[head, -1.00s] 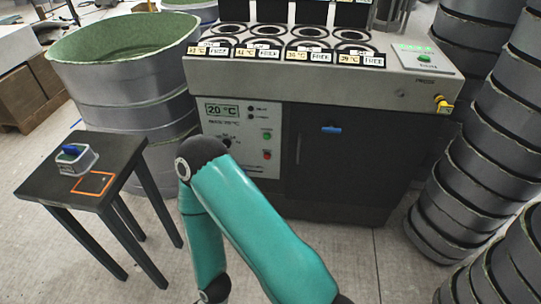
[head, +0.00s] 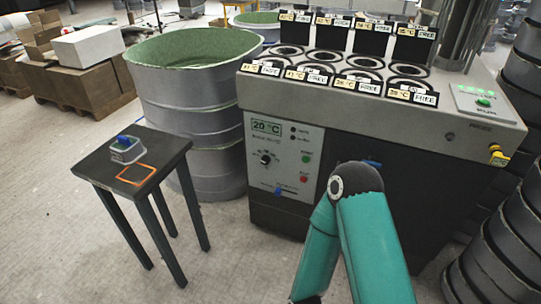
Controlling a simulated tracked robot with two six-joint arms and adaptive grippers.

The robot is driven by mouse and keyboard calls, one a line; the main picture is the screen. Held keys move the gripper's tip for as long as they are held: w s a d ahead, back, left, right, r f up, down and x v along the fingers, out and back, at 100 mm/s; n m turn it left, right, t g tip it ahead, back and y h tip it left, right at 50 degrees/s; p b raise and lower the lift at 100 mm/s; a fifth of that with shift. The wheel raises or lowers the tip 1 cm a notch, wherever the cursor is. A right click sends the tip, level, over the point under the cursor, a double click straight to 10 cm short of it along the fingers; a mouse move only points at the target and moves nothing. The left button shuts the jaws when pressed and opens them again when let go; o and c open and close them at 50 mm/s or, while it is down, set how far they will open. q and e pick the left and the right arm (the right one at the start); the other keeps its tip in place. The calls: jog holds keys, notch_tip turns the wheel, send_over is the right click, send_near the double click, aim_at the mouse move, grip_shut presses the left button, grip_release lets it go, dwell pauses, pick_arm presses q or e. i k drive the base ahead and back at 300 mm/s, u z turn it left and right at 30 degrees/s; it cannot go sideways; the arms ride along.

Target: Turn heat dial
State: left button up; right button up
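The heat dial (head: 265,158) is a round black knob on the light control panel (head: 285,160) at the machine's front. A display reading 20 °C (head: 266,127) sits above it. Green and red buttons are to its right, and a blue-knobbed slider (head: 278,190) is below it. One of my teal arms stands in front of the machine, to the right of the panel. It does not cover the dial. Neither gripper's fingers show in the head view.
A small black table (head: 160,170) with a blue-handled grey block (head: 127,148) and an orange outline stands at the left. A large grey drum (head: 195,110) stands beside the machine (head: 390,105). Stacked grey rings (head: 510,225) crowd the right. The floor before the panel is clear.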

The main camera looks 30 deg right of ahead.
aim_at(265, 160)
jog(key=z, duration=0.1)
jog(key=i, duration=0.95)
jog(key=u, duration=0.15)
